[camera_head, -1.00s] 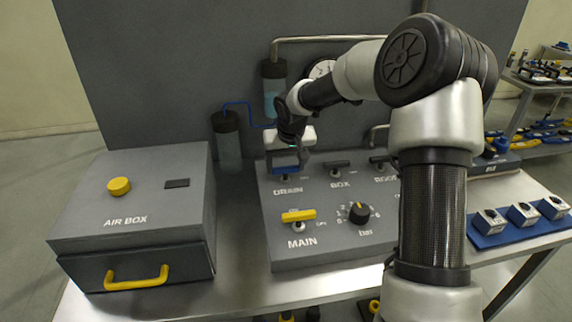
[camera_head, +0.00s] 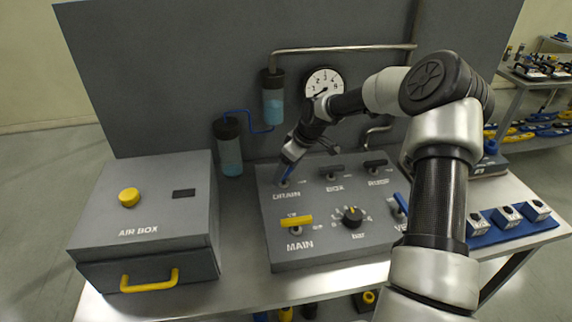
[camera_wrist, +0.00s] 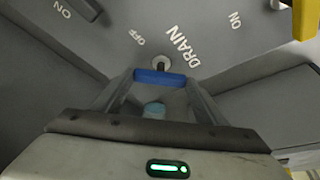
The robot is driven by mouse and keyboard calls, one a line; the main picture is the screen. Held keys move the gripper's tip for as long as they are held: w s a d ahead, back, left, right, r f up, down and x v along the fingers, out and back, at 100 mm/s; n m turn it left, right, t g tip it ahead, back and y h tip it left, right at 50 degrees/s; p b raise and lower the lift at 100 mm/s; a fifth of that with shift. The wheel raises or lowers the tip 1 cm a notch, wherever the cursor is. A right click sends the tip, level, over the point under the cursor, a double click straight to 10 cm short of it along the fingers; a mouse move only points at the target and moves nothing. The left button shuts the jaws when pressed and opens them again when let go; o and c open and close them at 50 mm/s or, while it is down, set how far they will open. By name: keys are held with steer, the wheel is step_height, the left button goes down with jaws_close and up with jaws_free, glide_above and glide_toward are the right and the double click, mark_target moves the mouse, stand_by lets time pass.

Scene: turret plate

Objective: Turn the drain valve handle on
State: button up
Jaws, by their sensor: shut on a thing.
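The blue drain valve handle (camera_head: 282,181) is at the upper left of the grey valve panel (camera_head: 330,258), above the DRAIN lettering. My gripper (camera_head: 284,178) is shut on this handle and is turned at a slant to the panel in the head view.
The yellow MAIN handle (camera_head: 296,222) and black bar knob (camera_head: 352,216) sit in front. The BOX handle (camera_head: 331,171) is to the right. Two bottles with blue liquid and a gauge (camera_head: 323,84) stand behind. The grey air box (camera_head: 150,200) is at left.

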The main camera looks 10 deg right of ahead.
steer(key=n, duration=0.1)
steer(key=n+g, duration=0.1)
steer(key=n, duration=0.1)
steer(key=n+y, duration=0.1)
steer(key=shift+w+d+n, duration=0.1)
steer(key=shift+w+n, duration=0.2)
steer(key=n+g+b, duration=0.1)
steer(key=n+g, duration=0.1)
steer(key=n, duration=0.2)
steer(key=shift+w, duration=0.15)
steer(key=shift+n, duration=0.3)
steer(key=o, duration=1.1)
steer(key=shift+c, duration=0.2)
steer(key=shift+d+r, duration=0.1)
steer(key=v, duration=1.7)
steer(key=shift+w+d, duration=0.2)
steer(key=shift+d, duration=0.05)
